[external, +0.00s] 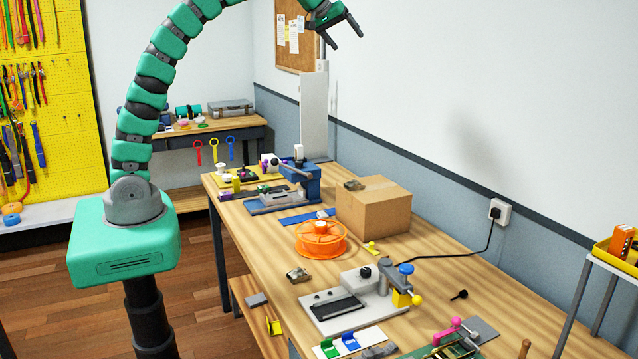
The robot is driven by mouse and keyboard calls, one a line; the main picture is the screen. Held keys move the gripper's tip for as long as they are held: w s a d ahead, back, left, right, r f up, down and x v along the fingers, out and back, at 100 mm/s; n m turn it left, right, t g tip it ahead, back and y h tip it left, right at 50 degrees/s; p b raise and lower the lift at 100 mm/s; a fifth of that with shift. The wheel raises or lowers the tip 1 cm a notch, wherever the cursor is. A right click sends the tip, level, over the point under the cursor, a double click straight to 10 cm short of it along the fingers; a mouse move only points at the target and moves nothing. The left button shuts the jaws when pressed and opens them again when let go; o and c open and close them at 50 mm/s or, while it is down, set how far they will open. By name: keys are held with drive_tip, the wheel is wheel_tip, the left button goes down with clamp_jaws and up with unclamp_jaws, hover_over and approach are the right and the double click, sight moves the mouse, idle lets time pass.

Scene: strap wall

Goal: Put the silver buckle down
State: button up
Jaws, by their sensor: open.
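My gripper (347,40) is at the top of the external view, high above the workbench. Its two dark fingers are apart, with nothing visible between them. A small metallic, buckle-like piece (299,274) lies on the bench in front of the orange reel. A similar small piece (354,185) lies on top of the cardboard box. Both are too small to tell for certain which is the silver buckle. Neither is touched by my gripper.
The wooden workbench (440,270) holds a cardboard box (372,212), an orange reel (321,243), a blue press (302,182) and a grey clamp fixture (345,306). A black cable runs to a wall socket (500,211). Bare wood shows right of the reel.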

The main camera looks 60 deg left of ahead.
drive_tip(key=s+d+r+m+t, duration=0.1)
drive_tip(key=s+r+m+t, duration=0.2)
drive_tip(key=s+r, duration=0.6)
drive_tip(key=s+d+r+m+t, duration=0.1)
drive_tip(key=s+r+m+t, duration=0.2)
drive_tip(key=s, duration=1.1)
wheel_tip(320, 180, up, 6)
drive_tip(key=shift+f+m+t, duration=0.1)
drive_tip(key=shift+m+t, duration=0.3)
drive_tip(key=shift+m, duration=0.6)
drive_tip(key=shift+d, duration=0.1)
wheel_tip(320, 180, down, 18)
drive_tip(key=b, duration=1.8)
drive_tip(key=shift+f, duration=0.2)
drive_tip(key=shift+o, duration=0.6)
drive_tip(key=shift+f+b, duration=0.3)
drive_tip(key=shift+b, duration=0.2)
drive_tip(key=shift+r, duration=0.1)
